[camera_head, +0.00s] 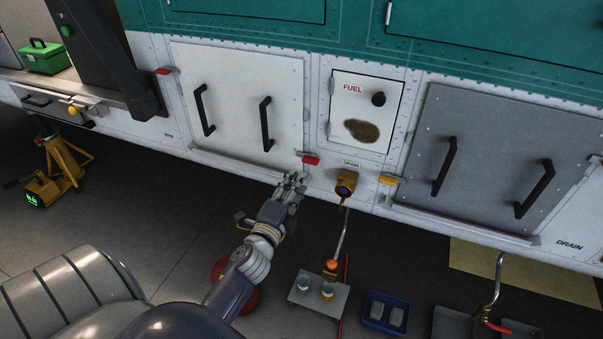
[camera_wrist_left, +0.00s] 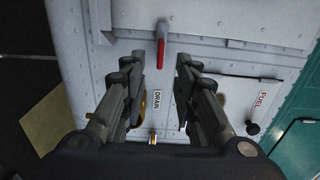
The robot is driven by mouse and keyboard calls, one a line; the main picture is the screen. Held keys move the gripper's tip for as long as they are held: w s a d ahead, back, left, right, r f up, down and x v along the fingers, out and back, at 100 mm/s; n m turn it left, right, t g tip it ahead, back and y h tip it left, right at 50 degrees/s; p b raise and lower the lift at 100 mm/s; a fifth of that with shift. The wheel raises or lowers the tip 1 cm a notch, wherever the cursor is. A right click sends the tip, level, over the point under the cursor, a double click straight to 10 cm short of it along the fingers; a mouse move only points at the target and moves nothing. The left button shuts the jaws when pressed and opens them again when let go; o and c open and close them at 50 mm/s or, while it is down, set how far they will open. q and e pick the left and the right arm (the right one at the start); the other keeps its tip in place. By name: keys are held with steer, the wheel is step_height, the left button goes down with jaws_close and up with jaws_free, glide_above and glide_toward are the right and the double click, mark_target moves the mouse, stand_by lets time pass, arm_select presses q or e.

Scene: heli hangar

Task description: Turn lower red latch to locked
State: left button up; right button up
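The lower red latch (camera_head: 311,160) sits at the lower right corner of the white access panel (camera_head: 225,85). In the left wrist view the latch (camera_wrist_left: 161,52) shows a red handle on a grey mount, ahead of the gap between my fingers. An upper red latch (camera_head: 163,71) is at the panel's top left. My left gripper (camera_head: 294,180) is just below the lower latch in the head view. In the left wrist view its two fingers (camera_wrist_left: 160,64) are spread apart, with nothing between them. It appears not to touch the latch. My right gripper is not in view.
A brass drain valve (camera_head: 346,186) and the fuel door (camera_head: 365,110) are right of the latch. A grey panel (camera_head: 490,150) with a yellow latch (camera_head: 388,180) is farther right. Below stand a small table with cups (camera_head: 318,301) and a blue bin (camera_head: 386,313).

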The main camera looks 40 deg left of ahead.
arm_select(q)
steer(key=shift+v, duration=2)
steer(key=s+d+f+n+g+h, duration=0.1)
steer(key=s+d+f+n+g, duration=0.2)
steer(key=f, duration=0.9)
steer(key=s+d+f+n+g+h, duration=0.1)
steer(key=s+d+f+n+g, duration=0.2)
steer(key=f, duration=0.9)
steer(key=s+d+f+n+g+h, duration=0.1)
steer(key=s+d+f+g, duration=0.3)
steer(key=f, duration=0.8)
steer(key=s+f+n+g, duration=0.2)
steer(key=s+f, duration=0.3)
steer(key=s, duration=0.5)
steer(key=s+d+f+n+g, duration=0.1)
steer(key=s+f+n+g, duration=0.1)
steer(key=s+f, duration=0.4)
steer(key=s+f+n+g+h, duration=0.1)
steer(key=s+f, duration=0.5)
steer(key=s, duration=0.8)
steer(key=shift+d+f+n+g, duration=0.25)
steer(key=shift+d+n+g, duration=0.15)
steer(key=shift+g, duration=0.4)
